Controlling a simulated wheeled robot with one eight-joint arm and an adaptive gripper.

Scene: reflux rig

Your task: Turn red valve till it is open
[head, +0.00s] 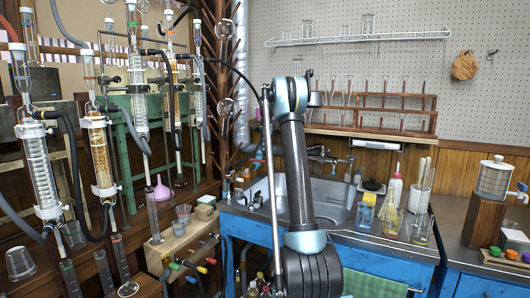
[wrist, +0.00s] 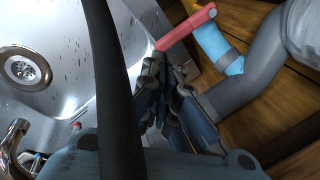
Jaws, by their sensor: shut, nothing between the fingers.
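A tiny red spot (wrist: 77,126) shows near the tap. My gripper (wrist: 166,72) is shut and empty beside the sink edge. In the head view I cannot make out the gripper behind my arm.
The steel sink (head: 331,202) stands on a blue cabinet (head: 375,262); its drain (wrist: 24,68) and tap (wrist: 14,138) show in the wrist view. Glass columns and hoses crowd the left. Bottles and a beaker (head: 421,228) stand right of the sink. A dark tube crosses the wrist view.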

